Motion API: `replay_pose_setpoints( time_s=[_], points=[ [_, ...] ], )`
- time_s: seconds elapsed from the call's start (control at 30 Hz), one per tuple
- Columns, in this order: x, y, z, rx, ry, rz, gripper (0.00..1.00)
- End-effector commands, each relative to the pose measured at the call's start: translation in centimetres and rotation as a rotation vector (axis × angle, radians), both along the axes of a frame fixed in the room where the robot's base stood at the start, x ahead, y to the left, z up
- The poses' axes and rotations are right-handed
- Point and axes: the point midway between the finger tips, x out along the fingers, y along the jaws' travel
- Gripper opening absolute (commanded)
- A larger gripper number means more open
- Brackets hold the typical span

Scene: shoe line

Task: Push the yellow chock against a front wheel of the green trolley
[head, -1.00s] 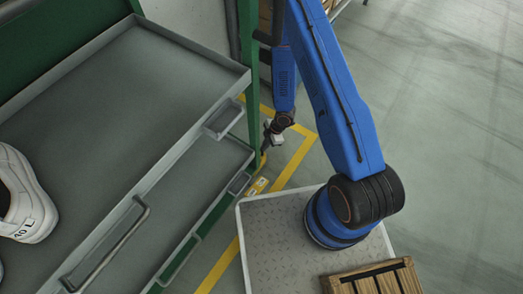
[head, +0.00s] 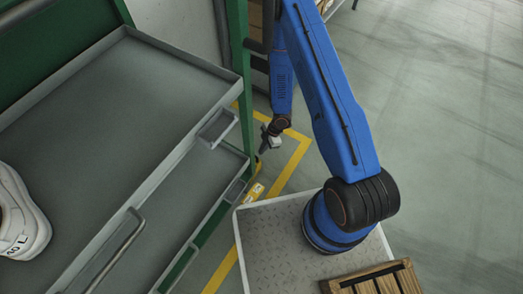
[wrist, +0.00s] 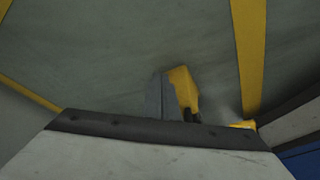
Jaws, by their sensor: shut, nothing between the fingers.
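The green trolley (head: 246,95) with grey trays fills the left of the head view; its wheels are hidden. My gripper (head: 263,151) points down beside its corner post, close to the floor. In the wrist view my shut, empty grey fingers (wrist: 155,97) stand at the left side of a yellow block (wrist: 183,86), seemingly the chock. Whether they touch it is unclear. Only a sliver of yellow (head: 257,167) shows below the gripper in the head view. A second yellow piece with a pale label (head: 254,192) lies nearer my deck; I cannot tell what it is.
Yellow floor lines (head: 292,160) run past the gripper. My deck carries a wooden crate (head: 375,280). A white shoe (head: 22,225) sits on the trolley's upper tray. The floor at right (head: 450,140) is open.

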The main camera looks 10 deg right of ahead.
Motion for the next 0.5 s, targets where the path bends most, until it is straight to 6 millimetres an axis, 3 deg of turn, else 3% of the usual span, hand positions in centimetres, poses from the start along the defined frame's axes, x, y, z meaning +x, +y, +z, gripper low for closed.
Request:
replay_pose_setpoints(
  time_s=[0.5],
  points=[
    [0.6, -4.2, 0.0, 0.0, -0.001, -0.001, 0.0]
  ],
)
